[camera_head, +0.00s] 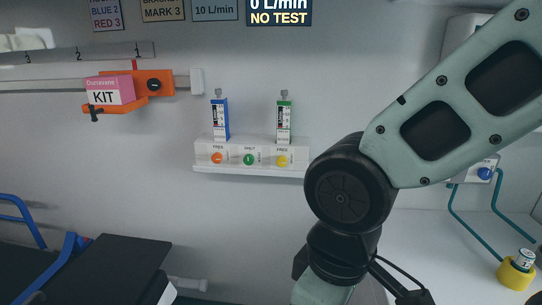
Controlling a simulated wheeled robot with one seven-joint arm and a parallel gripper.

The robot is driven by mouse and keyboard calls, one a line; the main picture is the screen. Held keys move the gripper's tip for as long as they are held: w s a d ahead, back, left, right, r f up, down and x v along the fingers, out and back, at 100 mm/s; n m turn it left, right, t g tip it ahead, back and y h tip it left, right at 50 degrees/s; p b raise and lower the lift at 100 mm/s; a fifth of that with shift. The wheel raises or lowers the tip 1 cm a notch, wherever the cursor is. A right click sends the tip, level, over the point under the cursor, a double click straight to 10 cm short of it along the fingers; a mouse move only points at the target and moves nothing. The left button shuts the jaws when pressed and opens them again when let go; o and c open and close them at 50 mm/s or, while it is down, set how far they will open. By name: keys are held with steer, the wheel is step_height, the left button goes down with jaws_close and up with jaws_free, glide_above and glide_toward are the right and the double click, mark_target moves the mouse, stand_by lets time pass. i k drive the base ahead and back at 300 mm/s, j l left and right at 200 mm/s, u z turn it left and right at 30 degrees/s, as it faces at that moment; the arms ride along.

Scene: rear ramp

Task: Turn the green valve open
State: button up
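A small white panel (250,157) on the back wall carries three round knobs: orange (217,158), green (249,159) and yellow (282,161). The green knob is in the middle; its turned position is too small to tell. A blue upright meter (220,119) and a green upright meter (284,120) stand on the panel, the green one at the right. My gripper is not in view. My arm (450,105) crosses the right side, bends at a dark joint right of the panel and runs off the bottom edge.
A display (278,12) above reads "0 L/min NO TEST". A pink KIT box (110,90) sits in an orange holder on a wall rail at left. A blue knob (485,173) with teal hoses is at right, above a yellow holder (516,274). A dark seat-like surface (105,270) is lower left.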

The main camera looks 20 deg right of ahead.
mark_target(248, 159)
steer(key=j+z, duration=0.4)
steer(key=j, duration=0.2)
steer(key=k+j+z, duration=0.1)
steer(key=j+z, duration=0.3)
steer(key=j, duration=0.15)
